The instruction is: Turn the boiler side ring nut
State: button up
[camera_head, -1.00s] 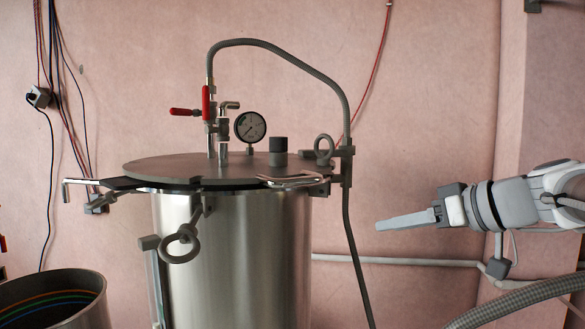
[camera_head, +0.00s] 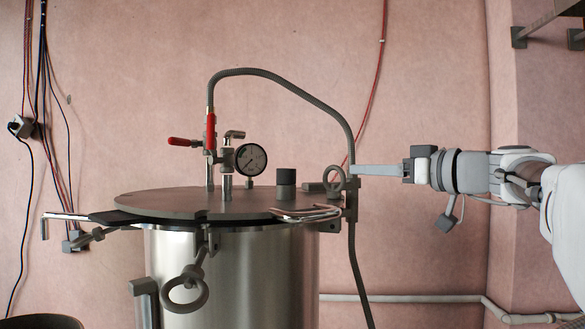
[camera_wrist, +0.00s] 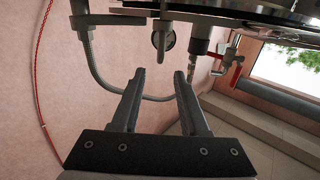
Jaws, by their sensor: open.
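The boiler is a steel drum (camera_head: 230,275) with a flat grey lid (camera_head: 160,202). A grey side ring nut (camera_head: 334,180) stands upright at the lid's right edge, by the hose bracket. Another ring nut (camera_head: 184,292) hangs at the front below the rim. My gripper (camera_head: 355,169) points left at the side ring's height, its tips close to its right in the picture; I cannot tell whether they touch. In the wrist view the open, empty fingers (camera_wrist: 160,80) point at a ring nut (camera_wrist: 163,39), which lies beyond the tips and roughly between them.
A grey hose (camera_head: 290,85) arches from the red-handled valve (camera_head: 210,132) to the bracket (camera_head: 350,200) beside the side ring. A pressure gauge (camera_head: 251,159) and a dark cylindrical fitting (camera_head: 286,184) stand on the lid. A wall pipe (camera_head: 420,298) runs low at right.

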aim_at(332, 169)
jog(key=p+x, duration=0.2)
jog(key=x, duration=0.9)
jog(key=shift+w+a, duration=0.15)
jog(key=shift+w, duration=0.05)
grip_shut()
